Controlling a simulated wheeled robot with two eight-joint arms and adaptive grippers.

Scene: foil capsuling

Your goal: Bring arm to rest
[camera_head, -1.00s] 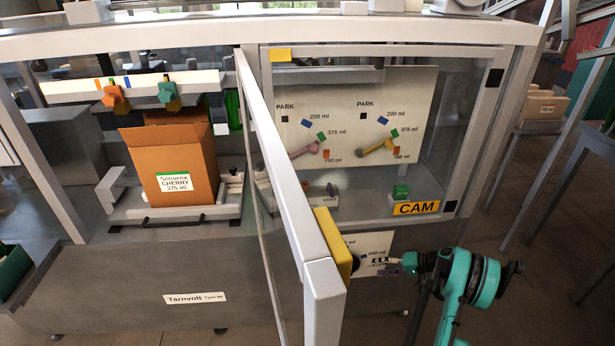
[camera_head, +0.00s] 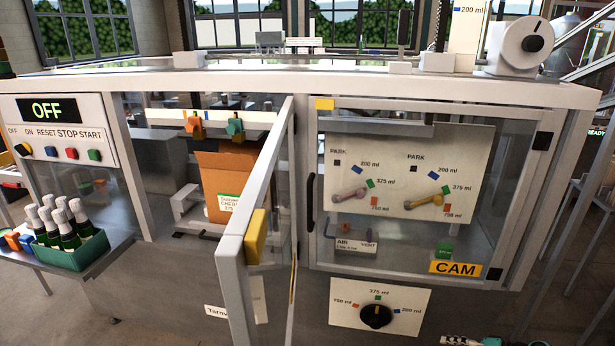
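Part of my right arm with its gripper (camera_head: 462,341) shows at the bottom edge, right of centre. It is cut off by the frame, so its fingers cannot be judged. It is below and to the right of the black selector knob (camera_head: 376,316) and apart from it. The knob sits on a white plate marked 750, 375 and 200 ml. My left arm and gripper are not in view.
The machine's guard door (camera_head: 268,190) stands open, jutting toward me. The closed CAM window (camera_head: 455,267) covers two levers. An orange-brown carton (camera_head: 222,178) stands inside. A green crate (camera_head: 75,255) of bottles is at left, below the OFF display (camera_head: 47,110).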

